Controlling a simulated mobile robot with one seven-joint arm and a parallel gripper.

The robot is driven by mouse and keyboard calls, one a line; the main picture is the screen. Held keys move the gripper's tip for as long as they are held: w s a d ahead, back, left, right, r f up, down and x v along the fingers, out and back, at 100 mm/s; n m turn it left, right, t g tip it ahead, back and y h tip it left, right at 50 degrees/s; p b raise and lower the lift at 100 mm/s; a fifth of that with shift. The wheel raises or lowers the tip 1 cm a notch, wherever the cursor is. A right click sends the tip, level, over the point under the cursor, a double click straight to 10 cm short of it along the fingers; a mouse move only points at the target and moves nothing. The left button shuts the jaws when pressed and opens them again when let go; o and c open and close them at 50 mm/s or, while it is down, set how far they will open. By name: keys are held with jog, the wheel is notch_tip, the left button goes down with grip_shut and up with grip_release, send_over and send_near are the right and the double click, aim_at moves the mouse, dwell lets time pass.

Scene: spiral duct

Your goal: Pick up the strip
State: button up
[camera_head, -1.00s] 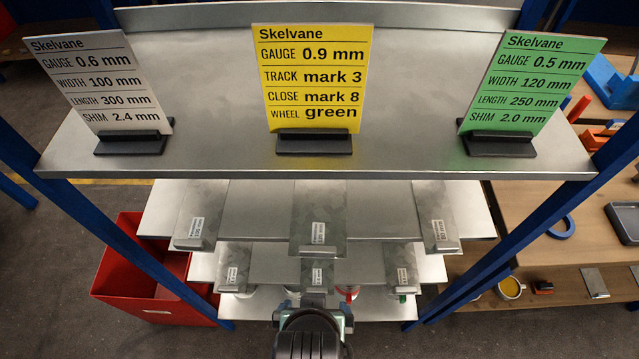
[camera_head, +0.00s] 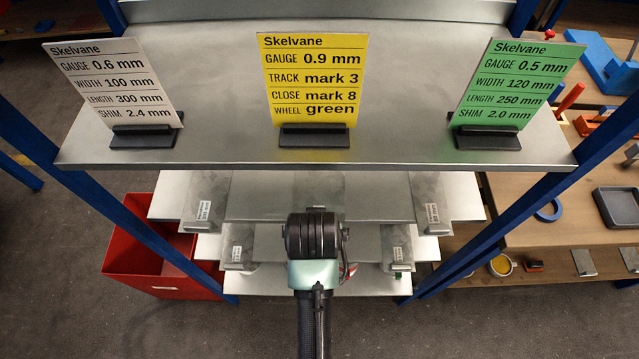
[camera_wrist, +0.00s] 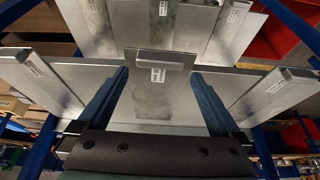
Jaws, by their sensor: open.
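Several grey metal strips with white labels lie on the stepped shelves below the top shelf. In the wrist view, one strip (camera_wrist: 152,100) with a raised end lip and a label lies between the two blue fingers of my gripper (camera_wrist: 158,75). My gripper is open, with a gap on each side of this strip. In the head view my wrist covers much of the middle column, and the fingers are hidden. An upper middle strip (camera_head: 322,187) shows behind it; left (camera_head: 206,194) and right (camera_head: 430,196) strips flank it. The task does not say which strip is meant.
The top shelf (camera_head: 220,150) overhangs the strips and carries white (camera_head: 118,85), yellow (camera_head: 314,85) and green (camera_head: 515,88) cards. Blue posts (camera_head: 130,220) stand at both sides. A red bin (camera_head: 150,262) is at left, a wooden bench (camera_head: 560,235) at right.

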jog(key=shift+w+p+x, duration=0.15)
jog(key=shift+p+x, duration=0.05)
jog(key=shift+x, duration=1.1)
jog(key=shift+w+p+x, duration=0.15)
jog(key=shift+p+x, duration=0.05)
jog(key=shift+x, duration=1.1)
jog(key=shift+r, duration=0.1)
jog(key=c, duration=1.1)
jog(key=shift+w, duration=0.1)
jog(key=shift+c, duration=1.1)
jog(key=shift+r, duration=0.2)
